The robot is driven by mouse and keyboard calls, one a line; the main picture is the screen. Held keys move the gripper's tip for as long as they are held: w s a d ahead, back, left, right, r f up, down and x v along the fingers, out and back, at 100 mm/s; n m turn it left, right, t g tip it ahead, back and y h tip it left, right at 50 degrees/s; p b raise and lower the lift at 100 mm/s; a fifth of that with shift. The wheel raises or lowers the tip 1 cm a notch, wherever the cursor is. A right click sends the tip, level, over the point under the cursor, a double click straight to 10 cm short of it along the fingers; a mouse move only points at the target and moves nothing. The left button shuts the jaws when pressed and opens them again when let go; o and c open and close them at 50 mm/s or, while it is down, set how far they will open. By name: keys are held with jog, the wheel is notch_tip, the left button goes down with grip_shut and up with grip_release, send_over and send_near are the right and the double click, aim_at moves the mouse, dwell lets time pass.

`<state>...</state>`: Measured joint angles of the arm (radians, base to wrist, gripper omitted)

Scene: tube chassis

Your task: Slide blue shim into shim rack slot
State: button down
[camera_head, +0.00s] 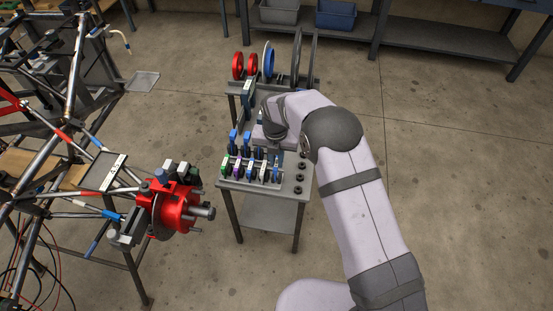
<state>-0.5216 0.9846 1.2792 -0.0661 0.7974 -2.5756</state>
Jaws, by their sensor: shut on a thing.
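The shim rack (252,177) stands on the front of a small grey cart, with several coloured, labelled shims in its row of slots. My gripper (277,150) is over the right end of the rack, its fingers small and largely hidden by my wrist. It is shut on the blue shim (276,159), which shows as a narrow blue piece below my wrist at the rack's right end. I cannot tell whether the shim is inside a slot or just above it. Two other blue pieces (247,139) stand up from the rack to the left.
Red and blue discs (268,62) and dark rings stand on the cart's rear level. Black knobs (299,178) line the cart top's right side. A red hub assembly (175,208) on the tube chassis (70,90) is close at left. The floor at right is clear.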

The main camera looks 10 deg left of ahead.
jog(key=shift+f, duration=0.2)
jog(key=shift+f+b, duration=0.45)
jog(key=shift+f, duration=0.3)
jog(key=shift+f, duration=0.25)
dwell(2.0)
jog(key=shift+f, duration=0.7)
jog(key=c, duration=1.7)
grip_release()
jog(key=shift+s+r+b, duration=0.2)
jog(key=shift+r+b, duration=0.2)
jog(key=shift+r, duration=1.45)
jog(key=shift+s+r+b, duration=0.15)
jog(key=shift+r+b, duration=0.2)
jog(key=shift+r, duration=1.45)
